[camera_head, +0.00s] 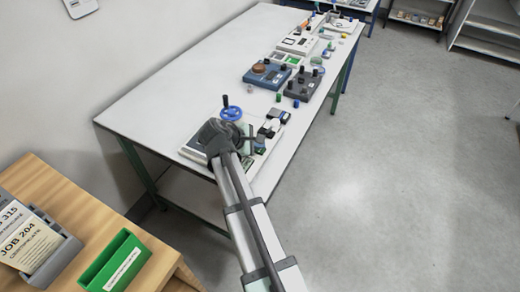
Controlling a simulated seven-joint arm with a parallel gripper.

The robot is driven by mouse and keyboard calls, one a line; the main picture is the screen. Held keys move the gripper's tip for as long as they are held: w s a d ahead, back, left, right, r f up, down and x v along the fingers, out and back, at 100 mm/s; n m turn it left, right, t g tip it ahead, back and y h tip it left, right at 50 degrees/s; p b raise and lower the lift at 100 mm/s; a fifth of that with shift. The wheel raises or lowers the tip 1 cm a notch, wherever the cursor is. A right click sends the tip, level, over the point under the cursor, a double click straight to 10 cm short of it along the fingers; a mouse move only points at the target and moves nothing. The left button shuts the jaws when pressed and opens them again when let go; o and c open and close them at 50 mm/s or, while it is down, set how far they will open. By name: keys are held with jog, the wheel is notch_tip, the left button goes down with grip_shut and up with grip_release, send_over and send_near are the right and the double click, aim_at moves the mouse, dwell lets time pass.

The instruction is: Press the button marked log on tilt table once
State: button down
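A long white table (170,100) runs from the centre left to the back, with several devices on it. No label is readable at this size, so I cannot tell which device is the tilt table or which button is marked log. At the near end lies a pale panel (192,149) with a blue handwheel (231,113) and small dark parts (270,127). My arm reaches over this panel and hides part of it. My gripper (252,139) appears low over the panel, just in front of the handwheel; its fingers are too small to read, and contact cannot be told.
Farther along stand a blue device (255,79) with a brown round top, a dark grey device (302,88) and a white device (298,45). A wooden desk (60,180) with cards and a green tray (118,262) is at lower left. The floor at right is clear.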

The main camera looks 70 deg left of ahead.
aim_at(258, 151)
jog(key=shift+f, duration=0.4)
dwell(0.5)
jog(key=shift+r, duration=0.8)
jog(key=shift+r, duration=2.55)
